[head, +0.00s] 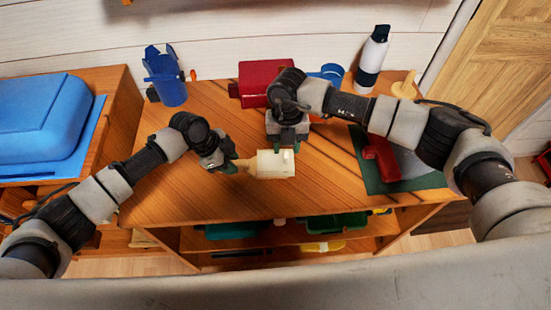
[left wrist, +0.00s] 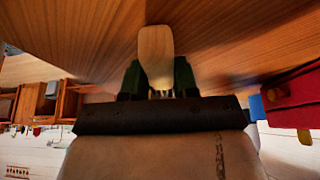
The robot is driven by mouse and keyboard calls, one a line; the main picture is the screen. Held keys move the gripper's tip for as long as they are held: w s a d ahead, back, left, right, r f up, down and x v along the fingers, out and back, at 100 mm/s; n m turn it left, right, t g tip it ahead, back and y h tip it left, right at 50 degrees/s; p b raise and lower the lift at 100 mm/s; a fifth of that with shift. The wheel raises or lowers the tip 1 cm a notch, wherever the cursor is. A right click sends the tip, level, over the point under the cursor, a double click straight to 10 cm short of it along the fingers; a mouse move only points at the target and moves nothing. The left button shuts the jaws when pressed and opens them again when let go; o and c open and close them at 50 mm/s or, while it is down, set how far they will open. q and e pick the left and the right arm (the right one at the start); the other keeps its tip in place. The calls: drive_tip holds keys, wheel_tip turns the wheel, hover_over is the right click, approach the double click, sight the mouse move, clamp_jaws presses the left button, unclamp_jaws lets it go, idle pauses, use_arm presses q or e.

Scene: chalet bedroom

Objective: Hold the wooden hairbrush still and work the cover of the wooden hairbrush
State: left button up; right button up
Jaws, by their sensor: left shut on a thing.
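The pale wooden hairbrush (head: 275,166) lies near the front middle of the wooden table. Its broad cream end points right and its handle points left. My left gripper (head: 234,166) is shut on the handle. In the left wrist view the pale wooden brush (left wrist: 155,50) sticks out from between the dark green fingers of my left gripper (left wrist: 157,82). My right gripper (head: 286,147) points down at the back edge of the broad end. Whether its fingers touch the brush, and how far apart they are, I cannot tell. The cover is not distinct from the brush body.
Behind stand a blue cup-like holder (head: 166,78), a red box (head: 262,76) and a white bottle with black cap (head: 373,56). A red object (head: 380,154) lies on a green mat (head: 401,184) at right. The tabletop (head: 180,196) left of the brush is clear.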

drive_tip(key=shift+s+f, duration=0.2)
drive_tip(key=shift+f, duration=1.1)
clamp_jaws()
drive_tip(key=shift+s+d, duration=0.15)
drive_tip(key=shift+d, duration=2.2)
drive_tip(key=shift+s+d, duration=0.1)
drive_tip(key=shift+d, duration=2.2)
drive_tip(key=shift+c, duration=2.3)
unclamp_jaws()
drive_tip(key=shift+d, duration=0.15)
drive_tip(key=o, duration=0.5)
